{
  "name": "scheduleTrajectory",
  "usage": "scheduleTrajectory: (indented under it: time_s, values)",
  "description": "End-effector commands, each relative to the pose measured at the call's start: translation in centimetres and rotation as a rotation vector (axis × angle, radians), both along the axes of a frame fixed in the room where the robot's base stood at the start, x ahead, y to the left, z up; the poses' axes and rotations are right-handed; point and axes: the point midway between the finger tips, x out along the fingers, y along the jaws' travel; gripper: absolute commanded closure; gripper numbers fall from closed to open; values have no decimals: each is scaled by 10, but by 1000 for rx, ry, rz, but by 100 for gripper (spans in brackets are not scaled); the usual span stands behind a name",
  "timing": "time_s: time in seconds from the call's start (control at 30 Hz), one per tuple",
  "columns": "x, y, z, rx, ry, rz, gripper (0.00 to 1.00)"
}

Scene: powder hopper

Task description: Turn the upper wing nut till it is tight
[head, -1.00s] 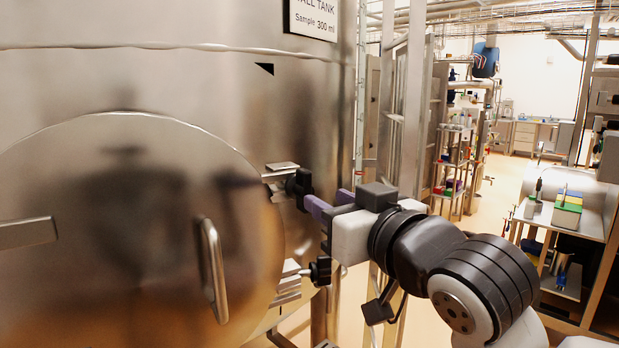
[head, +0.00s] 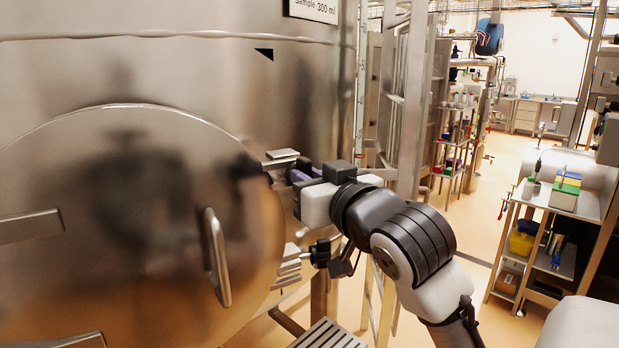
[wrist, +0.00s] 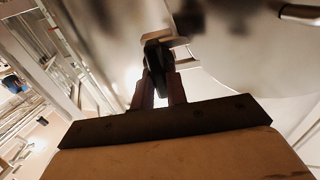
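The upper wing nut is black and sits by the upper metal clamp (head: 281,160) at the right edge of the round tank door (head: 120,230). In the head view my gripper (head: 300,176) hides most of it. In the wrist view the upper wing nut (wrist: 154,57) stands between my two purple-dark fingers (wrist: 160,88). The fingers are close together and appear to touch it on both sides; the exact contact is dark and hard to see. A lower black wing nut (head: 320,253) sits below, by the lower clamp (head: 287,268), apart from my gripper.
A door handle (head: 216,257) sticks out left of the clamps. A metal ladder frame (head: 408,110) stands behind my arm. A grated step (head: 328,336) lies below. To the right are a shelf cart (head: 560,205) and open floor (head: 477,235).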

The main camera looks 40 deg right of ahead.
Motion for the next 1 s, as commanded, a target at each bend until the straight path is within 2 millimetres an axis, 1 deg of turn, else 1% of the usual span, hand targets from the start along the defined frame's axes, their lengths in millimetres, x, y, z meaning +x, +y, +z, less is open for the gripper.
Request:
scheduleTrajectory:
  time_s: [0.27,0.47,0.67,1.0]
  values:
    - [0,0,0,6,-1,0,100]
    - [0,0,0,59,-14,3,100]
    - [1,0,-1,183,-42,5,100]
    - [0,-2,-1,490,-109,5,100]
